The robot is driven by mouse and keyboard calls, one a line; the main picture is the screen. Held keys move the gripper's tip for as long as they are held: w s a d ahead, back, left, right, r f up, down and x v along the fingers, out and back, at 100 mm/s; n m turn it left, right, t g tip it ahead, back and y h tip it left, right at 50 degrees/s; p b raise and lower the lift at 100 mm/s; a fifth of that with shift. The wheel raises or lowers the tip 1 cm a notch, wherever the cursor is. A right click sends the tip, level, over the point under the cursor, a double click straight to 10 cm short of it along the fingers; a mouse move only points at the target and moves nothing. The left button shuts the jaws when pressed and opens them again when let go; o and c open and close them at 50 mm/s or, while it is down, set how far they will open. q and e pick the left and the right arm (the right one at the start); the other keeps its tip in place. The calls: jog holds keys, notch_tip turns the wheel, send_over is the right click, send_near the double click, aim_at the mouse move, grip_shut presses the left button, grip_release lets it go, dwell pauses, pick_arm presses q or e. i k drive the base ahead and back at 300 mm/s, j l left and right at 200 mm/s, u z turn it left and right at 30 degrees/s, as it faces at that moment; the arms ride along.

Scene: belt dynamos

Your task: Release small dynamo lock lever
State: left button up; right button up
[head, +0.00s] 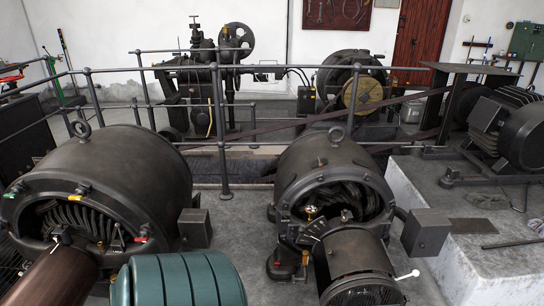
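Two dark dynamos stand in the foreground. The larger dynamo (125,160) is at the left, and the smaller dynamo (325,160) is right of the middle. A thin lever with a white tip (408,275) sticks out to the right from the smaller dynamo's front drum (355,255). A brass-knobbed handle (311,210) stands at the upper left of that drum, and another brass fitting (305,258) is lower down. I cannot tell for sure which of these is the lock lever. Neither of my grippers is in view.
A ribbed green cylinder (178,280) and a brown drum (55,275) are in the lower left foreground. A grey box (425,230) juts from the smaller dynamo's right side. A pale stone plinth (480,240) is at right. A metal railing (220,130) runs behind the dynamos.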

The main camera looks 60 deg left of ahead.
aim_at(273, 203)
jog(key=u, duration=2.1)
jog(key=i+j+u, duration=0.35)
jog(key=i, duration=0.35)
jog(key=i+j+u, duration=0.15)
jog(key=i, duration=0.25)
jog(key=j, duration=0.1)
